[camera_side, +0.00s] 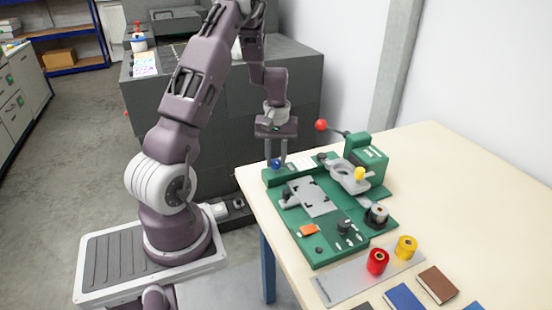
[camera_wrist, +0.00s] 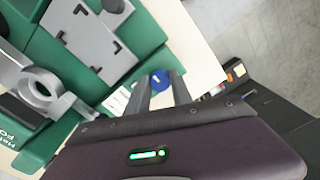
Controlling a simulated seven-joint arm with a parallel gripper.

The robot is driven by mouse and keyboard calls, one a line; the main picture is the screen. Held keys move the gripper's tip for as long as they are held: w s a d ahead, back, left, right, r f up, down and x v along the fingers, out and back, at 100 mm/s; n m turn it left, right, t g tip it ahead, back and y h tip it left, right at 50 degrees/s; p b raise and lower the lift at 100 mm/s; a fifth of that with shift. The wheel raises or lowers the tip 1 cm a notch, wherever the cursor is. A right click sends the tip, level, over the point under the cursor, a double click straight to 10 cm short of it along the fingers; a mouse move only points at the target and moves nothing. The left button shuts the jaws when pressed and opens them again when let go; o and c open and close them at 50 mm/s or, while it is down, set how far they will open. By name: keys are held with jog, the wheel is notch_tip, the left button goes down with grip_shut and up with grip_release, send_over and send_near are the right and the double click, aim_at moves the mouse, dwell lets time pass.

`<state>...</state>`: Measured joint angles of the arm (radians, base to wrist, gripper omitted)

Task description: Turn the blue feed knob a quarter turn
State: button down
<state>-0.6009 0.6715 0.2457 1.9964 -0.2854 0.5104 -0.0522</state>
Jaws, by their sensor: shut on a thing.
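The blue feed knob (camera_side: 277,165) sits at the far left end of the green machine (camera_side: 322,245) on the table. My gripper (camera_side: 276,163) reaches down over it with the fingers on either side of the knob. In the wrist view the blue knob (camera_wrist: 160,80) shows between the two grey fingertips of my gripper (camera_wrist: 159,82), which are shut on it. The fingers hide part of the knob's sides. I cannot tell its turn angle from these views.
A red-balled lever (camera_side: 321,125) and a grey ring-shaped arm (camera_side: 349,178) stand right of the gripper. The table's left edge (camera_side: 252,207) lies close to the knob. The table's back right is clear.

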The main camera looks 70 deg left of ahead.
aim_at(276, 162)
jog(key=c, duration=1.1)
grip_release()
jog(key=shift+r, duration=0.1)
notch_tip(276, 162, up, 7)
